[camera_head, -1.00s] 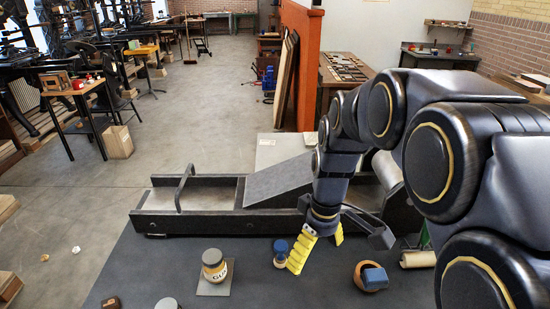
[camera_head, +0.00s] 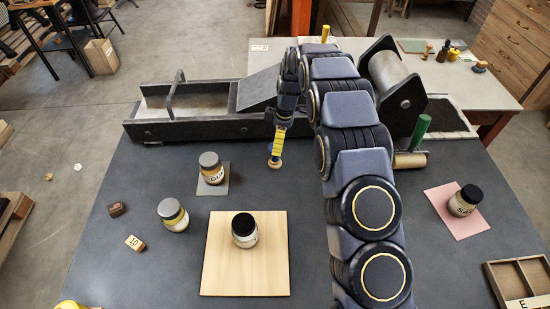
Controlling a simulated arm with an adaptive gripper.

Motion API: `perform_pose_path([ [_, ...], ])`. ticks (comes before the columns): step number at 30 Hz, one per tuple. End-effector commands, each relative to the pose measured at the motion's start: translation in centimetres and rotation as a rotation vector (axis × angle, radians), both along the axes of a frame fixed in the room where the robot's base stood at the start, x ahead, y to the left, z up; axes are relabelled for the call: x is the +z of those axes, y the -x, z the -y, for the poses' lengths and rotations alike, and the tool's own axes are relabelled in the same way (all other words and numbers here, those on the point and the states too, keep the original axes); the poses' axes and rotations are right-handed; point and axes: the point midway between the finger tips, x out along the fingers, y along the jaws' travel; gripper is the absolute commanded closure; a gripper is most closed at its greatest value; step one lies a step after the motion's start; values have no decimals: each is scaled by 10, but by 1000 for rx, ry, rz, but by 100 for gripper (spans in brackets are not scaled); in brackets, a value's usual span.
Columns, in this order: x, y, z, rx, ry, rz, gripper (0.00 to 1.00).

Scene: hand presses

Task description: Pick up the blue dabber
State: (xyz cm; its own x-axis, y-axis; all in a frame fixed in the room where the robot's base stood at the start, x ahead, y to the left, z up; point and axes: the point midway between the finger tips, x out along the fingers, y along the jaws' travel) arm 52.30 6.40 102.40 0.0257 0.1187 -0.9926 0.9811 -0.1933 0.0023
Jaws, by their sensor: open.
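The blue dabber (camera_head: 275,163) stands on the dark table in front of the press bed, left of my arm. Its round wooden base shows; most of its blue top is hidden by my gripper. My gripper (camera_head: 278,150) points down right at the dabber, with its yellow fingers over the dabber's top. The fingers are seen edge-on and are open. I cannot tell whether they touch the dabber.
The grey press bed (camera_head: 185,131) lies just behind. A lidded jar (camera_head: 211,170) stands on a grey card to the left. A black-lidded jar (camera_head: 244,233) stands on a wooden board (camera_head: 267,280) in front. A roller (camera_head: 410,160) lies to the right.

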Motion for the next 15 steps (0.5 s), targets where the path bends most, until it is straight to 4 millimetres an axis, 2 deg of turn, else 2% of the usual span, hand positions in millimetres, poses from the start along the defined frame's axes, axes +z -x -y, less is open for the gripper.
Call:
perform_pose_path([
  [10, -44, -6, -10, -1, 1, -7, 24],
  [15, -51, -7, -11, -2, 0, -3, 24],
])
